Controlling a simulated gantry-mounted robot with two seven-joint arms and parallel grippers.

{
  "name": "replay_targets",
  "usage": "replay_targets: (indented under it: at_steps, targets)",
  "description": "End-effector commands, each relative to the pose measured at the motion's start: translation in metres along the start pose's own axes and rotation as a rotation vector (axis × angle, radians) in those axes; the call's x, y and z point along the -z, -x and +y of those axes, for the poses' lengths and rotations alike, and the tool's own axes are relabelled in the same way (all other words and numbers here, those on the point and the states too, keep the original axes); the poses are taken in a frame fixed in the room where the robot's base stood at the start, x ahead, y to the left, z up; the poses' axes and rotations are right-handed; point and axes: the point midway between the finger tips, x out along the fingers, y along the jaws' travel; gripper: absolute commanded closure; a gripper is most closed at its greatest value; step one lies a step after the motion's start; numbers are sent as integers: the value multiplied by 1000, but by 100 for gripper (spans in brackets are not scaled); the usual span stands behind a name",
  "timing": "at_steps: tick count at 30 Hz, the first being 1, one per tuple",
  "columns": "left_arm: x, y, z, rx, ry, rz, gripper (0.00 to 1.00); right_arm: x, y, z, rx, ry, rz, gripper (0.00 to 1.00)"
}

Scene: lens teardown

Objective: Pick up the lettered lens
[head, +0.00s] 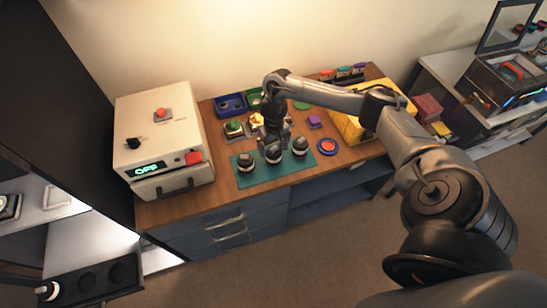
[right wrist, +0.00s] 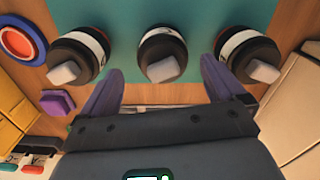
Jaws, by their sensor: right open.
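Three dark lenses with white bands stand in a row on a teal mat (head: 266,177). In the head view they are the left lens (head: 245,162), the middle lens (head: 273,155) and the right lens (head: 300,147). In the right wrist view, the middle lens (right wrist: 162,52) shows a dark mark on its band; I cannot read lettering on any lens. Each has a pale grey block-like piece on its near side. My right gripper (head: 272,142) is open and empty, just behind the middle lens, its fingers (right wrist: 162,78) spread to either side of it. My left gripper is out of view.
A white box with an OFF display (head: 160,140) stands left of the mat. A red-and-blue round dish (head: 327,147) and purple block (head: 314,122) lie right of it. Blue (head: 231,106) and green bins stand behind. A yellow container (head: 352,128) sits further right.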

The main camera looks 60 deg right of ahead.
Motion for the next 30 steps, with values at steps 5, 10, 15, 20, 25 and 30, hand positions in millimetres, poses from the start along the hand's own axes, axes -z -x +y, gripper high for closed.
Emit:
replay_targets:
  at_steps: [5, 10, 15, 20, 25, 30]
  targets:
    - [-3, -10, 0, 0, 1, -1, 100, -3, -19, -3, 1, -1, -3, 3]
    - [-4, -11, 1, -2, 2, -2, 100, -5, -39, -4, 0, 0, -3, 3]
    - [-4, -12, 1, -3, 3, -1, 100, -4, -50, -4, 0, 0, 0, 3]
    - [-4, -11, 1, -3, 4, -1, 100, -4, -50, -4, 0, 0, 1, 3]
    - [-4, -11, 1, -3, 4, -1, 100, -4, -50, -4, 0, 0, 0, 23]
    - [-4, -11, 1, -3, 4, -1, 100, -4, -50, -4, 0, 0, 0, 49]
